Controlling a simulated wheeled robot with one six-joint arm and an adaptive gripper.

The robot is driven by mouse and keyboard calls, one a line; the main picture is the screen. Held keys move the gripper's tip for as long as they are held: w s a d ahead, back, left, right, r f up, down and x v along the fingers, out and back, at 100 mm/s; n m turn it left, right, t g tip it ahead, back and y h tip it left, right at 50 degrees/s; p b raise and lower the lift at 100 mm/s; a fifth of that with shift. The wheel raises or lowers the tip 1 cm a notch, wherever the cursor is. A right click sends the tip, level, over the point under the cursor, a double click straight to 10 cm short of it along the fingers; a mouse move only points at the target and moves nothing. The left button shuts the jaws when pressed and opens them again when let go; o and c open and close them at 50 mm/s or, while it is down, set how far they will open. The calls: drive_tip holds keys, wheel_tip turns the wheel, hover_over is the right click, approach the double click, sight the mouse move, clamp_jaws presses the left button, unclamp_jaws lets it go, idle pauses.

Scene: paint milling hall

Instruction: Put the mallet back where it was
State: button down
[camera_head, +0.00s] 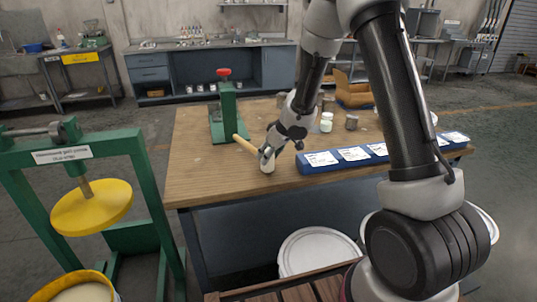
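The mallet (245,144) has a pale wooden handle pointing up and left, and a whitish head (267,164) at its lower right end. My gripper (266,153) reaches down from the upper right and is shut on the mallet near where handle and head meet. The fingers hide that part. The mallet is over the front left of the wooden workbench (205,165); I cannot tell whether its head touches the top. The handle's far end is in front of the green press with a red knob (228,105).
A blue rack with white cards (318,168) lies right of the gripper. Small jars (326,122) and a brown bin (354,95) stand behind. A green frame with a yellow disc (92,207) stands at left. White buckets (318,250) are below the front edge. The bench's left front is clear.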

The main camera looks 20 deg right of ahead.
drive_tip(key=shift+f, duration=0.1)
drive_tip(key=c, duration=0.8)
unclamp_jaws()
drive_tip(key=shift+o, duration=0.2)
drive_tip(key=v, duration=1.2)
